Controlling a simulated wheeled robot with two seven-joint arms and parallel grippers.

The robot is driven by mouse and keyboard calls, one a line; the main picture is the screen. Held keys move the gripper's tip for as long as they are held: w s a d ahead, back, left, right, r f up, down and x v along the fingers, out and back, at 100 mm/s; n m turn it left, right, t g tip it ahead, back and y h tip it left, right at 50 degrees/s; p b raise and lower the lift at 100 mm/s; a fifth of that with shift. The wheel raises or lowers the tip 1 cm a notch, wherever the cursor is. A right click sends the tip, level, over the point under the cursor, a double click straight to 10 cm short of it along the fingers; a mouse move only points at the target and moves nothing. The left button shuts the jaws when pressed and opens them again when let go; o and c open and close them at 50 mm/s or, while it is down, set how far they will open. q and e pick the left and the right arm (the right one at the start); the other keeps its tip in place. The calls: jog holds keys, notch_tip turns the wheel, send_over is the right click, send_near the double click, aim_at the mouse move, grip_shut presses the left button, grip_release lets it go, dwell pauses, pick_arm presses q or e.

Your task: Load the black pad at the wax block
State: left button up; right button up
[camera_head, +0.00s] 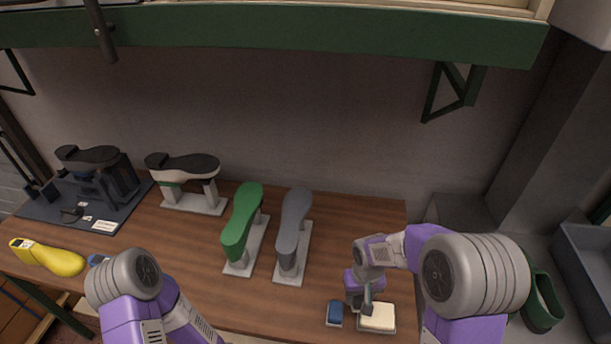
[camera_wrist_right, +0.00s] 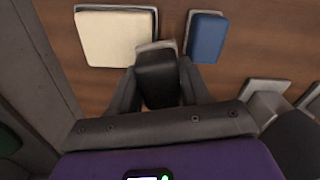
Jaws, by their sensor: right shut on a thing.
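My right gripper (camera_head: 366,297) is shut on the black pad, just behind the wax block at the table's front right. In the right wrist view the black pad (camera_wrist_right: 158,82) sits between the two fingers of my right gripper (camera_wrist_right: 158,88), with a light grey edge at its far end. The cream wax block (camera_head: 378,319) lies on a pale base; it also shows in the right wrist view (camera_wrist_right: 108,38). The pad's end overlaps the block's near corner there; I cannot tell whether they touch. My left arm is at lower left, its gripper out of sight.
A blue pad (camera_head: 334,312) lies beside the wax block, also in the right wrist view (camera_wrist_right: 206,38). Green (camera_head: 242,222) and grey (camera_head: 294,225) lasts stand mid-table. A black-topped last (camera_head: 183,166) stands behind, a yellow last (camera_head: 50,258) lies at left. Table behind the gripper is clear.

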aim_at(378, 314)
jog(key=s+d+r, duration=0.3)
jog(key=d+r, duration=0.2)
jog(key=shift+d+f+b, duration=0.1)
jog(key=shift+f+b, duration=2.1)
jog(key=shift+f, duration=1.05)
jog(key=shift+f+b, duration=0.55)
jog(key=shift+r, duration=0.1)
notch_tip(378, 314, up, 7)
jog(key=p, duration=0.5)
jog(key=shift+p, duration=0.3)
